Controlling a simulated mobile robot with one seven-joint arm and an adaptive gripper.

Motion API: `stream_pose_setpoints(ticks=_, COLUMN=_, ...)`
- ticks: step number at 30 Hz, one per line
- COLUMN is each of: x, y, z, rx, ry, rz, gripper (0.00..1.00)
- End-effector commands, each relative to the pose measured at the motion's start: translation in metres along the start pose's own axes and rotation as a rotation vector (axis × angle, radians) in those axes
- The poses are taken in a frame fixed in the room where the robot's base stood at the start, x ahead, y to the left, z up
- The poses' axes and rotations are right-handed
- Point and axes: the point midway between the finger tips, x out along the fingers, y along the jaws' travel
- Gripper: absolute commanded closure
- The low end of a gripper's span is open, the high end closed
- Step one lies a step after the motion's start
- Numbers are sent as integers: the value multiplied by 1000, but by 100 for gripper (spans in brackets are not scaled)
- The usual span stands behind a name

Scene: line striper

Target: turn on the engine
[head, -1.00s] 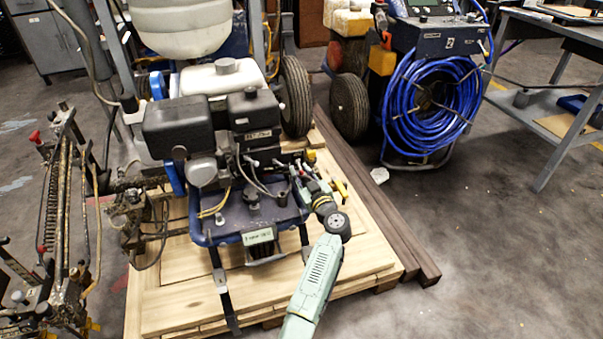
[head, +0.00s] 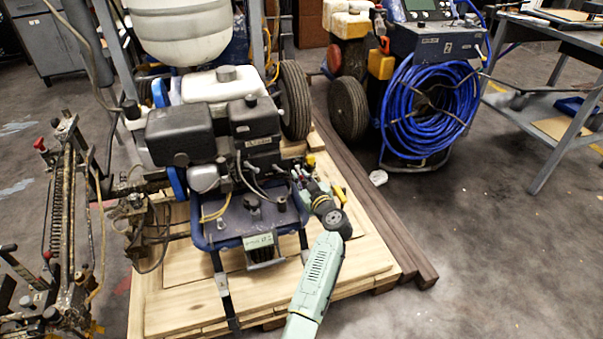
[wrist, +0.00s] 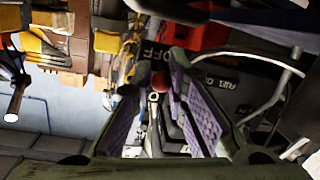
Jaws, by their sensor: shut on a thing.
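The engine (head: 215,135), with black covers and a white tank, sits on the blue frame of the line striper in the head view. My gripper (head: 301,181) reaches its right side, near small controls and cables. In the wrist view my gripper (wrist: 165,100) has purple-padded fingers around a small metal lever with a red knob (wrist: 158,82). It is shut on this lever, though the exact contact is partly hidden. A black plate marked OFF (wrist: 152,56) lies just beyond the knob. Another label (wrist: 222,83), ending in ON, lies to the right.
The machine stands on a wooden pallet (head: 170,300) with dark beams (head: 385,225) along its right. A blue hose reel (head: 430,108) stands behind right, beside a workbench (head: 560,130). A rusty spring-and-lever assembly (head: 70,220) is at left. Floor at the right front is clear.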

Motion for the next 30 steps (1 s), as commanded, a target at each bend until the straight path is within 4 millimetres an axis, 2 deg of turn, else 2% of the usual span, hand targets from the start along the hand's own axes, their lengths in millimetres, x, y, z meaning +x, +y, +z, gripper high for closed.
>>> stream_pose_setpoints(ticks=1, x=-2, y=1, z=-11, rx=-1, ry=-35, rz=-14, gripper=100)
stream_pose_setpoints(ticks=11, x=-4, y=4, z=-24, rx=27, ry=-315, rz=-88, gripper=100)
stream_pose_setpoints(ticks=21, x=-3, y=5, z=-30, rx=55, ry=-572, rz=-157, gripper=100)
stream_pose_setpoints(ticks=30, x=-1, y=5, z=-31, rx=67, ry=-701, rz=-192, gripper=100)
